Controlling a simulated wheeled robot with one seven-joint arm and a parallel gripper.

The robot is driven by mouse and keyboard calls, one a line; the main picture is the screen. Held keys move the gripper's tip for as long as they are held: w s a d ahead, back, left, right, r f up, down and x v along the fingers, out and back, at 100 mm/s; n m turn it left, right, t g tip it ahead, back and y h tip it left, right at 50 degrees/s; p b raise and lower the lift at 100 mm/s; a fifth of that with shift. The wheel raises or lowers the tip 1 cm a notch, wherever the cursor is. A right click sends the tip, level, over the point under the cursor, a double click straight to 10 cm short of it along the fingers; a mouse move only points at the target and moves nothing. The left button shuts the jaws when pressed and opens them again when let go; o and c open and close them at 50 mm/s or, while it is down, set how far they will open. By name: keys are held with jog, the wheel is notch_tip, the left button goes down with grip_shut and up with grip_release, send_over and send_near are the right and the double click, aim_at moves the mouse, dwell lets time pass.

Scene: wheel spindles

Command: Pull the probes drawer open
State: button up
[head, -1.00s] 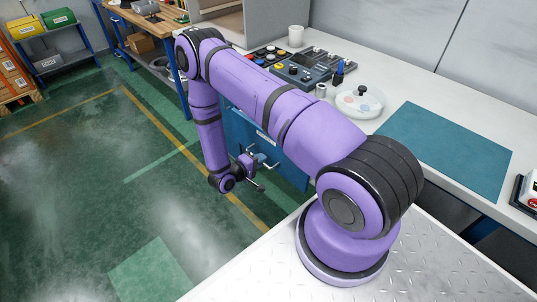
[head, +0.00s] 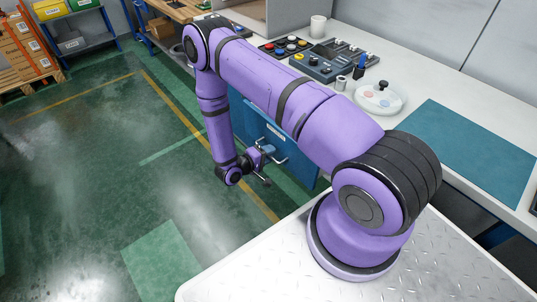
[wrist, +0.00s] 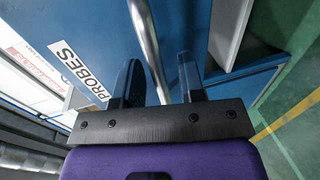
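The probes drawer (wrist: 95,30) has a blue front with a white PROBES label (wrist: 80,72), seen tilted in the wrist view. Its metal bar handle (wrist: 147,40) runs down between my gripper's two dark fingers. My gripper (wrist: 158,60) is open around the handle. In the head view my gripper (head: 264,161) is low at the blue drawer front (head: 300,163), beside the handle.
The white worktop above holds a control box (head: 322,68), a white cup (head: 318,26), a round lidded dish (head: 379,98) and a teal mat (head: 470,155). Green floor (head: 90,210) lies clear to the left. A workbench and blue shelving stand farther back.

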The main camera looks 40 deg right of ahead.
jog(key=shift+a, duration=0.15)
jog(key=v, duration=1)
jog(key=shift+a, duration=0.25)
jog(key=shift+s, duration=0.1)
jog(key=d+r+m+g+y, duration=0.2)
jog(key=r+y, duration=0.1)
jog(key=r, duration=1.3)
jog(key=d+r+m+g+y, duration=0.1)
jog(key=r+g+y, duration=0.15)
jog(key=r, duration=1.45)
jog(key=s+a+r+n+t+y, duration=0.1)
jog(key=s+r+t+y, duration=0.8)
jog(key=s+r, duration=1.2)
jog(key=shift+s+a+r+n+y, duration=0.25)
jog(key=shift+s+n+y, duration=0.25)
jog(key=shift+n+y, duration=0.1)
